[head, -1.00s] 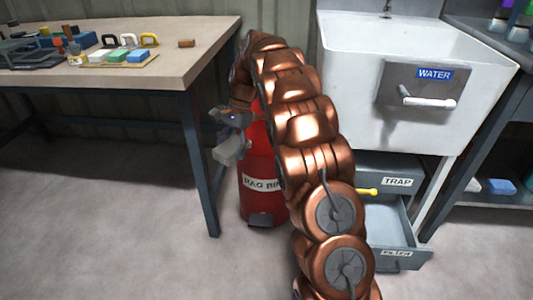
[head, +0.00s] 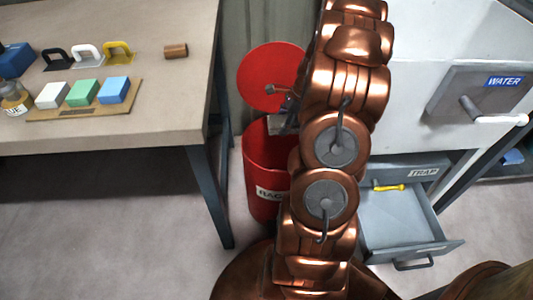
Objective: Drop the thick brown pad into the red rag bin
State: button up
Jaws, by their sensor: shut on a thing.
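The red rag bin (head: 262,168) stands on the floor between the bench and the sink. Its round red lid (head: 271,76) is raised and its mouth is open, with the right side hidden behind my arm. My gripper (head: 284,117) is at the bin's mouth, in front of the lid and mostly hidden by my arm. It is shut on a small pale grey block, of which only a sliver shows. I see no pad that is clearly thick and brown.
The bench (head: 150,110) at the left holds a board with white, green and blue blocks, several handled tools and a jar. At the right, an open grey drawer (head: 405,220) with a yellow-handled tool juts out under the white sink (head: 410,120). The left floor is clear.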

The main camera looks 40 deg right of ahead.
jog(key=shift+w+d+f+b, duration=0.1)
jog(key=shift+d+f+b, duration=0.1)
jog(key=shift+f+b, duration=0.15)
notch_tip(320, 180, down, 6)
jog(key=b, duration=0.5)
jog(key=shift+r, duration=0.25)
jog(key=o, duration=1.3)
notch_tip(320, 180, up, 10)
jog(key=shift+r, duration=0.1)
